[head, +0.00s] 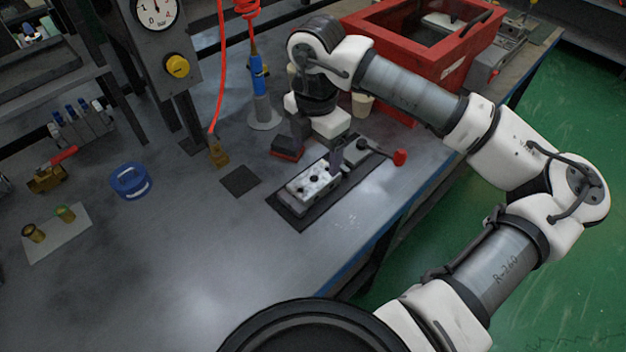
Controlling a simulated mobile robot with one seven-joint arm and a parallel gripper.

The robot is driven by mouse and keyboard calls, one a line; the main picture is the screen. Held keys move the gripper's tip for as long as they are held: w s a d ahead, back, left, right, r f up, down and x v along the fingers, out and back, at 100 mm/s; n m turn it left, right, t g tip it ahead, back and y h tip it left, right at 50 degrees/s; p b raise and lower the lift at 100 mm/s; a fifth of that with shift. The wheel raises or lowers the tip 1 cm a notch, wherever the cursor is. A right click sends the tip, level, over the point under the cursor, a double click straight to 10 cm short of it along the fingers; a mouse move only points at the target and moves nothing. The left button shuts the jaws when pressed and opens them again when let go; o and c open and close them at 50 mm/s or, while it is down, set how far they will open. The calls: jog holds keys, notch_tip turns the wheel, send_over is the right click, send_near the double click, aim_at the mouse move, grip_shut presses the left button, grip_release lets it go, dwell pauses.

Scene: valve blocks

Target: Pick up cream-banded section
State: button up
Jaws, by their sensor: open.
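My gripper (314,158) is over the bench just behind a pale metal valve block (312,184), its dark fingers spread apart and pointing down. The block has dark round ports on top and lies on a dark mat (293,212). A dark piece with a red band (287,154) shows at the left finger; I cannot tell whether they touch. I cannot make out a cream band on any section; the gripper and wrist hide part of the area behind the block.
A red crate (385,80) and cream cup (362,104) stand behind. A blue ring-shaped dish (130,181), brass fittings on a light plate (58,232) and blue-capped valves (80,128) are left. The front bench is clear.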

aim_at(314, 178)
jog(key=shift+a+f+p, duration=0.15)
jog(key=shift+f+p, duration=0.9)
jog(key=shift+f, duration=2.9)
jog(key=shift+w, duration=0.1)
jog(key=c, duration=1.4)
